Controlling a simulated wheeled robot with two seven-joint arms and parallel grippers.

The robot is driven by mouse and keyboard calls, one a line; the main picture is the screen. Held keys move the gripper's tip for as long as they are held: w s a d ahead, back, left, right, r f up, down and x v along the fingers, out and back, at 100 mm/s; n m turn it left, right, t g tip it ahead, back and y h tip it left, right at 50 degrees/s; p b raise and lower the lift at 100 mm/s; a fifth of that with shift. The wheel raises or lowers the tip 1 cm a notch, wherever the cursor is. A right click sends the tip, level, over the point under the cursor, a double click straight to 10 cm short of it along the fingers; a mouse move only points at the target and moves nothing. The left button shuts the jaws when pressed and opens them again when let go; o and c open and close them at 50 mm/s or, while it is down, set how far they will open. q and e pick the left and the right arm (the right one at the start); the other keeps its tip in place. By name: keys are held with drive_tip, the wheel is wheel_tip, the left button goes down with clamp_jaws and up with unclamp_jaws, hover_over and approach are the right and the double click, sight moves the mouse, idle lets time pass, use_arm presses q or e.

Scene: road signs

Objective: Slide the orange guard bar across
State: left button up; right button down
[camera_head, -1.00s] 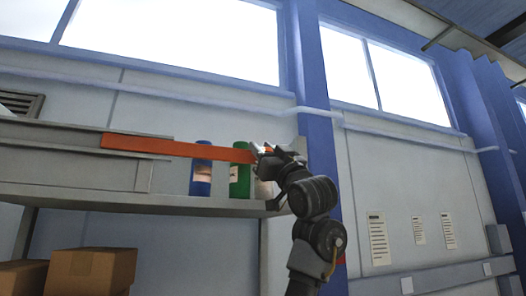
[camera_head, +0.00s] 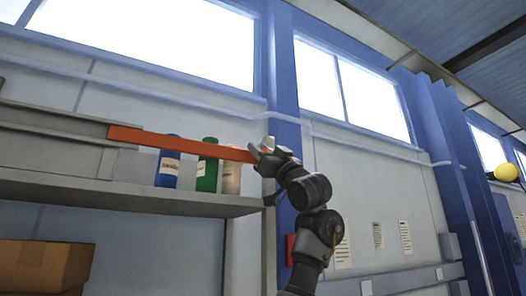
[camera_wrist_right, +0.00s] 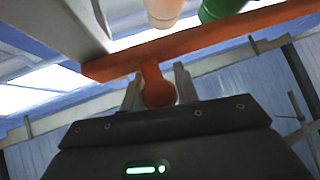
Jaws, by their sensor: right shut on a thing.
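The orange guard bar (camera_head: 180,143) runs across the front of a grey shelf (camera_head: 140,196), in front of a blue bottle (camera_head: 168,168), a green bottle (camera_head: 207,172) and a pale bottle (camera_head: 231,180). My right gripper (camera_head: 262,150) is at the bar's right end. In the right wrist view the bar (camera_wrist_right: 200,40) crosses above the jaws, and its round orange knob (camera_wrist_right: 158,92) sits between the fingers of my right gripper (camera_wrist_right: 158,88), which is shut on it. My left gripper is not in view.
A cardboard box (camera_head: 45,266) is below the shelf at the lower left. A blue column (camera_head: 284,80) stands behind my right arm. Paper notices (camera_head: 343,250) hang on the wall to the right. A yellow lamp (camera_head: 506,172) shows at the far right.

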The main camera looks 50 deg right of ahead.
drive_tip(key=c, duration=1.4)
unclamp_jaws()
drive_tip(key=shift+s+d+r, duration=0.1)
drive_tip(key=shift+s, duration=0.05)
drive_tip(key=o, duration=0.3)
drive_tip(key=shift+d, duration=0.25)
drive_tip(key=shift+o, duration=0.2)
drive_tip(key=shift+a+f, duration=0.1)
drive_tip(key=shift+f, duration=0.1)
drive_tip(key=shift+s+f+b, duration=0.2)
drive_tip(key=shift+f+b, duration=0.1)
drive_tip(key=shift+b, duration=0.15)
drive_tip(key=b+v, duration=0.8)
drive_tip(key=v, duration=0.2)
drive_tip(key=shift+s+r, duration=0.1)
